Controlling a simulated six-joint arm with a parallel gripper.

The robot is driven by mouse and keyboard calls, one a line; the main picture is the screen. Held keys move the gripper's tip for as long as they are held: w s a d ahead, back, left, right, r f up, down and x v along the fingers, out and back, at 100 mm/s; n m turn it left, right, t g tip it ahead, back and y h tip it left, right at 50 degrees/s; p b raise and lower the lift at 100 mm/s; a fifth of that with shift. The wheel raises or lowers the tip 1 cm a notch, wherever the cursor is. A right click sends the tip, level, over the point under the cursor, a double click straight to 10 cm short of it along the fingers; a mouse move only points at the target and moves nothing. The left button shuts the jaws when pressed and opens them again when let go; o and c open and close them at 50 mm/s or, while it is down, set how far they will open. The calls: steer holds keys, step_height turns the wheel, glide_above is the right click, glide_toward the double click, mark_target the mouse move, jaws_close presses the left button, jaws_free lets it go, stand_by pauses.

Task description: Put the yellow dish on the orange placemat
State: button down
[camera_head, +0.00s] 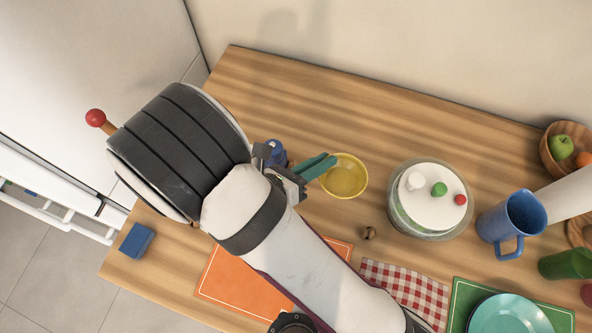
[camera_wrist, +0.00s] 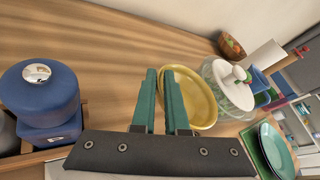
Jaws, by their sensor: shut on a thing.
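The yellow dish (camera_head: 344,177) is a round, shallow bowl near the back middle of the wooden counter, right of my gripper. My gripper (camera_head: 322,164) has green fingers and is shut on the dish's left rim. In the wrist view the yellow dish (camera_wrist: 196,98) shows just beyond and right of the fingertips (camera_wrist: 164,72). It looks upright; I cannot tell whether it touches the counter. The orange placemat (camera_head: 228,278) lies at the front of the counter, partly hidden under my arm. The visible part of it is bare.
A glass dish with a white lid (camera_head: 424,194) stands right of the yellow dish. A blue jar (camera_wrist: 42,95) stands left; a blue sponge (camera_head: 136,241) lies front left.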

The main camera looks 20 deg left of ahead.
steer(key=s+a+f+n+t+y, duration=0.1)
steer(key=s+a+n+y, duration=0.25)
steer(key=s, duration=0.65)
steer(key=s+a+f+n+t+y, duration=0.15)
steer(key=s+n+y, duration=0.3)
steer(key=s, duration=0.45)
steer(key=shift+m+y, duration=0.3)
steer(key=f, duration=0.4)
steer(key=s+f, duration=0.1)
steer(key=f, duration=0.2)
steer(key=c, duration=0.9)
jaws_free()
steer(key=shift+f, duration=0.1)
steer(key=shift+c, duration=0.2)
steer(key=shift+a, duration=0.1)
